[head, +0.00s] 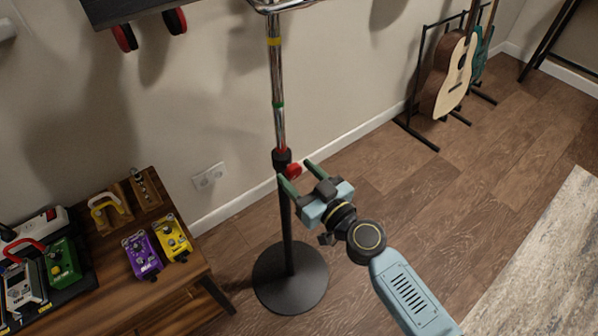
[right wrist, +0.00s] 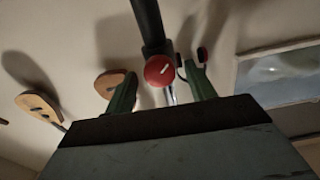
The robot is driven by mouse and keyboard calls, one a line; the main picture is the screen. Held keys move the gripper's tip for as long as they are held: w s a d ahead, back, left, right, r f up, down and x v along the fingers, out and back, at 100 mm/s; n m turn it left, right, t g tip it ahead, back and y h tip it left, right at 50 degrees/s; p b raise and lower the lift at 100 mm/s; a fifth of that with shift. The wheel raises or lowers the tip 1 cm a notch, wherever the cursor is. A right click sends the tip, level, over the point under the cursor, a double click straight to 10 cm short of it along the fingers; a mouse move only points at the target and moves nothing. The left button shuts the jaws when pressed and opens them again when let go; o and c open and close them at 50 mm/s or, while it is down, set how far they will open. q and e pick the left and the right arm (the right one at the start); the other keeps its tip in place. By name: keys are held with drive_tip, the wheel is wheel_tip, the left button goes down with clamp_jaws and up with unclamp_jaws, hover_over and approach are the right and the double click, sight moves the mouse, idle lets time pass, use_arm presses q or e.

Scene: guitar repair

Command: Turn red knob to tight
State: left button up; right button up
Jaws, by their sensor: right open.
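The red knob (head: 293,171) sits on the black clamp collar of an upright stand (head: 279,110) with a chrome upper pole and a round black base (head: 290,278). My right gripper (head: 300,174) is open at the collar, with its green fingers pointing at the pole. In the right wrist view the red knob (right wrist: 159,70) is a round disc with a white line, tilted up to the right. It shows between the two green fingertips (right wrist: 162,84), with gaps on both sides. I cannot tell how deep the fingers reach around it. My left gripper is not in view.
A wooden table (head: 190,288) with a purple pedal (head: 142,254), a yellow pedal (head: 173,238) and other gear stands at the left. A guitar (head: 452,75) leans on a rack at the back right. Floor right of the stand is free.

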drive_tip(key=shift+w+a, duration=0.15)
drive_tip(key=c, duration=1)
drive_tip(key=shift+o, duration=0.2)
